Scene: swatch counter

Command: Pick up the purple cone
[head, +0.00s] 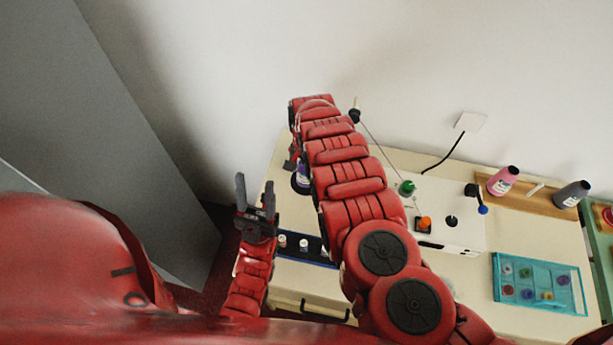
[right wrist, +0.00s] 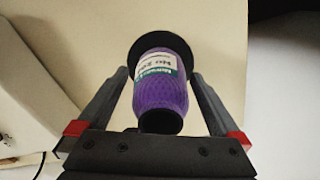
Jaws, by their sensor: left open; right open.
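The purple cone (right wrist: 160,100) has a white and green label, a dark round base and a dark tip. In the right wrist view it lies between the two fingers of my right gripper (right wrist: 160,76), which is open, with a gap on each side. In the head view only a bit of the purple cone (head: 302,177) shows on the table's left part, mostly hidden by my right arm. My left gripper (head: 255,184) is open and empty at the table's left edge, apart from the cone.
A white machine (head: 450,229) with green and orange spools stands mid-table. A pink cone (head: 503,181) and a grey cone (head: 572,194) stand on a wooden strip at the back right. A teal tray (head: 497,271) of bobbins is at right. A dark tray (head: 318,257) lies near the front.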

